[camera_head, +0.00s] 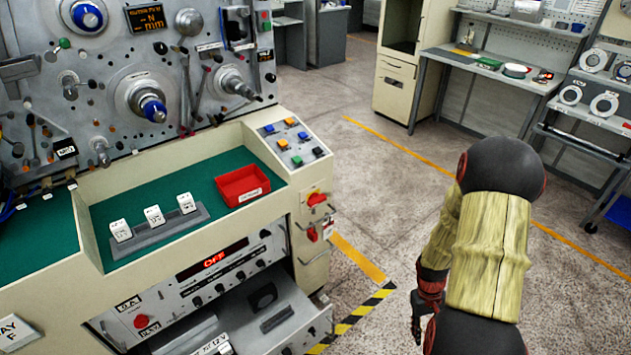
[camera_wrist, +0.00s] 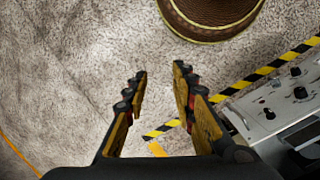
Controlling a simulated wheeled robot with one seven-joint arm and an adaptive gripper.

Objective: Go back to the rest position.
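My gripper (camera_head: 418,310) hangs low over the floor at the lower right of the head view, right of the machine console and its open drawer. The wrist view shows its two dark yellow fingers (camera_wrist: 160,88) spread apart. Nothing is between them, only speckled floor beneath. My gripper is open and empty, apart from the console. In the head view its fingertips are small and partly hidden by my arm.
The machine console (camera_head: 160,275) has an open drawer (camera_head: 250,330) jutting out. A red tray (camera_head: 242,186) and a grey rack (camera_head: 156,232) with several white blocks lie on its green top. A workbench (camera_head: 487,65) stands at the back right. Floor between is clear.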

